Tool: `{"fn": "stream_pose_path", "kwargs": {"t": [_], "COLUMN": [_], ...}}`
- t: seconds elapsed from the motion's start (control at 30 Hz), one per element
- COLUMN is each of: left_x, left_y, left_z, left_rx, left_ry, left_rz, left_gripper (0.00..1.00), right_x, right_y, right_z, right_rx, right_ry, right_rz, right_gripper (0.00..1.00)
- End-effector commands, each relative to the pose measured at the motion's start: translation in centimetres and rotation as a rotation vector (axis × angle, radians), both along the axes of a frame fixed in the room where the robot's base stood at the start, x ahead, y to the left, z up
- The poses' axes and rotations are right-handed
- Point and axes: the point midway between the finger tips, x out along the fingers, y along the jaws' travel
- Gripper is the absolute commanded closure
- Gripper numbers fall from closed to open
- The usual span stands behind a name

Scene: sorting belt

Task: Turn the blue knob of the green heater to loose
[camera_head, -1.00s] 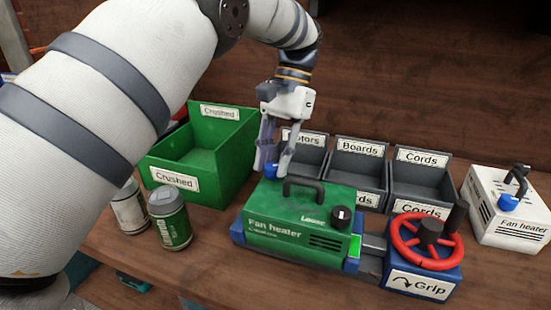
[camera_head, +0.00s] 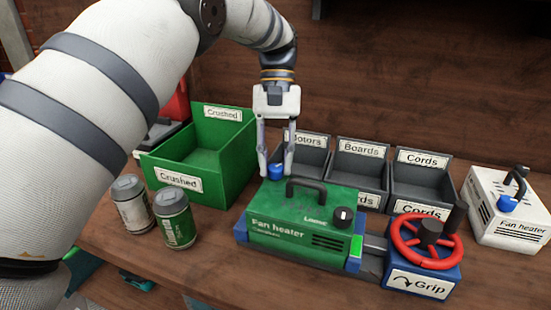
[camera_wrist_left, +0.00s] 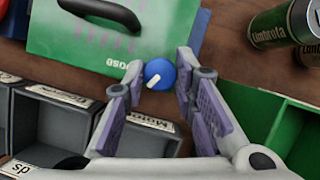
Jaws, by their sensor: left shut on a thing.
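The green heater (camera_head: 275,235), marked "Fan heater", sits on the bench between blue jaws. Its blue knob (camera_head: 274,171) is at the back left corner and also shows in the left wrist view (camera_wrist_left: 159,74), with a white pointer bar lying aslant. My left gripper (camera_head: 276,168) comes down from above, with one finger on each side of the knob, shut on it. In the left wrist view the left gripper's fingertips (camera_wrist_left: 159,66) flank the knob. Small print is on the heater top beside the knob. My right gripper is in neither view.
A green "Crushed" bin (camera_head: 155,171) stands left, with two cans (camera_head: 175,222) before it. Grey bins (camera_head: 358,172) stand behind right. A red wheel (camera_head: 404,250) on a "Grip" block and a white heater (camera_head: 490,222) are at right. A black handle (camera_head: 319,183) rises beside the gripper.

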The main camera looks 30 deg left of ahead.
Motion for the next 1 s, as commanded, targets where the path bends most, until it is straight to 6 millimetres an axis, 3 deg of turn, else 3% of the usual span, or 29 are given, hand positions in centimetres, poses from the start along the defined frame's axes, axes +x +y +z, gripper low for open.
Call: {"fn": "stream_pose_path", "kwargs": {"t": [0.4, 0.43, 0.5, 0.83, 1.0], "left_x": [-0.1, -0.1, -0.1, 0.0, 0.1], "left_y": [0.0, 0.0, 0.0, 0.0, 0.0], "left_z": [-0.4, -0.4, -0.3, 0.3, 3.9], "left_rx": [-0.001, -0.001, -0.001, 0.001, 0.000], "left_ry": [0.009, 0.009, 0.009, 0.000, -0.003], "left_rz": [0.005, 0.005, 0.005, 0.004, 0.004], "left_gripper": [1.00, 0.70, 0.54, 0.54, 0.54], "right_x": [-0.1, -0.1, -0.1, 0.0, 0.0], "right_y": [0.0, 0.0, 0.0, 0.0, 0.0], "right_z": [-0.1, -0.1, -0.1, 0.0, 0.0], "right_rx": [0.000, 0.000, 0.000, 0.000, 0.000], "right_ry": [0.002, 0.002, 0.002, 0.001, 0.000], "right_rz": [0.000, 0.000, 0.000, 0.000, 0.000], "right_gripper": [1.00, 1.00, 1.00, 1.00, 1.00]}}
